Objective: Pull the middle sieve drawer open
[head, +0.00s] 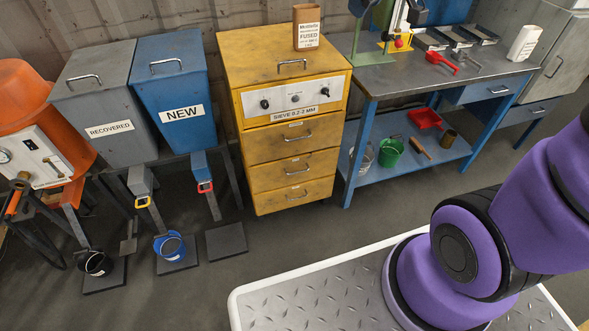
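A yellow sieve cabinet (240,66) stands left of the blue workbench, with a control panel labelled "SIEVE 0.2-2 MM" on its upper front. Below the panel are three stacked drawers with bar handles. The middle sieve drawer (275,172) looks shut, flush with the drawers above and below it, and its handle (297,169) shows clearly. My purple arm is at the lower right, apart from the cabinet. My gripper is outside this view.
Grey "RECOVERED" (108,129) and blue "NEW" (182,113) hoppers stand left of the cabinet, with a blue bucket (170,246) below. A blue workbench (380,75) stands to the right. The floor before the drawers is clear.

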